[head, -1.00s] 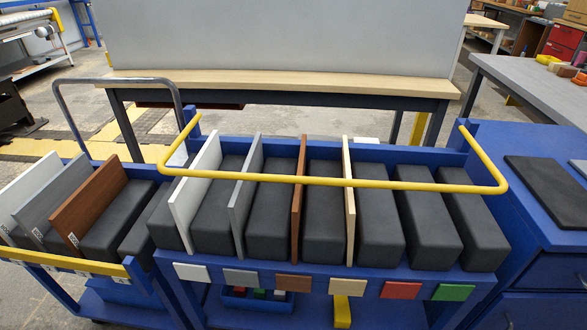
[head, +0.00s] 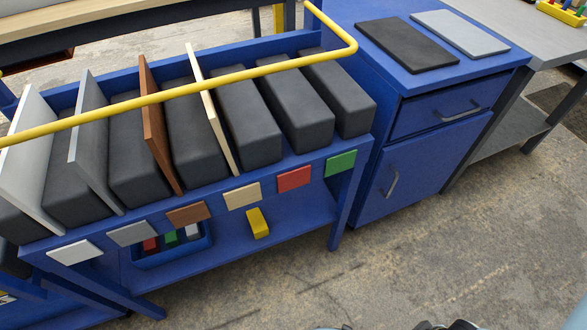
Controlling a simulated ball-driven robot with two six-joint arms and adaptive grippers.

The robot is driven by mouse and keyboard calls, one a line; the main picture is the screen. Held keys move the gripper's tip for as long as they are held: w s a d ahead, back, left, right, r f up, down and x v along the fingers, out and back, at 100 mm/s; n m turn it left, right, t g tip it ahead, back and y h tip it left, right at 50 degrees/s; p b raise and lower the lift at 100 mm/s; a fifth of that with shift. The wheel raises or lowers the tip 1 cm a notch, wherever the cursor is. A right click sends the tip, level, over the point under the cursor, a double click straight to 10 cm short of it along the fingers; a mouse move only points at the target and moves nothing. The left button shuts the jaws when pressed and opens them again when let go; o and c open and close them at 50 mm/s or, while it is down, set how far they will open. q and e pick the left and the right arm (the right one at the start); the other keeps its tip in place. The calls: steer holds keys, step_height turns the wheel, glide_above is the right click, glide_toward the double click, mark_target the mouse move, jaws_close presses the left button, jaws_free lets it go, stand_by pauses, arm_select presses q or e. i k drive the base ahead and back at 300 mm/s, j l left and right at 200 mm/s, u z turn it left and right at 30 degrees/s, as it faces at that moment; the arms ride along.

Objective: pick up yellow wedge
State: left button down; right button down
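The yellow wedge (head: 257,222) is a small yellow block on the lower shelf of the blue cart (head: 300,205). It stands to the right of a small blue bin (head: 172,254) and below the beige and red tags. Its top shows just under the front rail, and nothing touches it that I can see. Neither of my grippers is recognisable in the head view; only dark and grey fragments show at the bottom edge.
Upright boards, white, grey, brown and beige (head: 213,115), stand between dark blocks (head: 245,115) on the cart, under a yellow rail (head: 240,76). A blue cabinet (head: 425,150) with black and grey pads stands at right. The floor (head: 420,255) in front is clear.

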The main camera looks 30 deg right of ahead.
mark_target(259, 229)
steer(key=z, duration=0.55)
steer(key=k+l+u, duration=0.1)
steer(key=u, duration=0.35)
steer(key=k+l+u, duration=0.15)
steer(key=u, duration=0.25)
steer(key=k+u, duration=0.15)
steer(key=u, duration=0.3)
